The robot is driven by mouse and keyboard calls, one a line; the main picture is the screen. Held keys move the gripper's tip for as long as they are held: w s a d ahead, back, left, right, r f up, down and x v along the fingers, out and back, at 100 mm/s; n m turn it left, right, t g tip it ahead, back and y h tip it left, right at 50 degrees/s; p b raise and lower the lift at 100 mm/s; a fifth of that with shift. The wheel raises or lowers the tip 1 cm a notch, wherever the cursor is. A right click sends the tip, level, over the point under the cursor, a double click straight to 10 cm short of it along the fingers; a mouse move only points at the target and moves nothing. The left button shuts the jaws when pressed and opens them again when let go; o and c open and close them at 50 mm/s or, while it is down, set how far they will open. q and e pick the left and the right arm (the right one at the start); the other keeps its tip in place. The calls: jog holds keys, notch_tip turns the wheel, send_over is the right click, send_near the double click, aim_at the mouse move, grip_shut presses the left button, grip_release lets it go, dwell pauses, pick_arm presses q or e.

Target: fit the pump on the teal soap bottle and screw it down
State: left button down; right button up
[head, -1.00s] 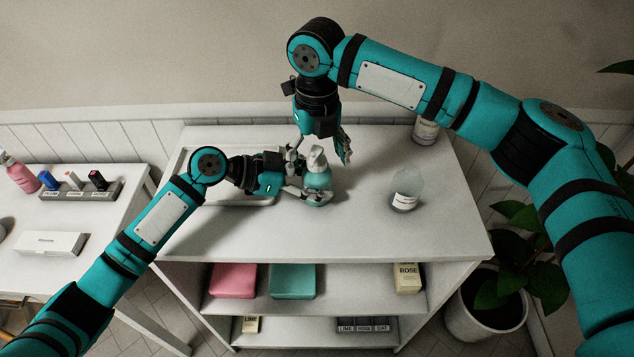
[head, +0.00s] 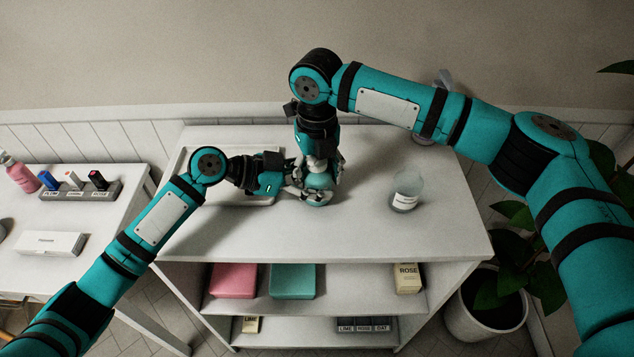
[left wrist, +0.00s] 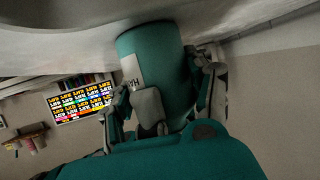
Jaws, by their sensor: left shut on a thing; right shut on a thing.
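The teal soap bottle (head: 320,190) stands upright on the white cabinet top, partly hidden by my grippers. It also fills the upper middle of the left wrist view (left wrist: 150,50), with a pale label. My left gripper (head: 302,190) is shut on the bottle's body from the left, its fingers on both sides of it. The white pump (head: 313,162) is at the bottle's top. My right gripper (head: 322,168) reaches down from above and is shut on the pump. Its fingers hide the neck, so I cannot tell how the pump is seated.
A clear labelled bottle (head: 406,192) stands to the right on the cabinet top (head: 400,240). Another bottle (head: 424,139) is mostly hidden behind my right arm. A pale tray (head: 184,165) lies under my left arm. The front middle of the top is clear.

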jog(key=c, duration=0.4)
jog(key=o, duration=1.3)
notch_tip(320, 180, up, 12)
jog(key=shift+r, duration=0.1)
pick_arm(q)
jog(key=shift+c, duration=1.9)
grip_release()
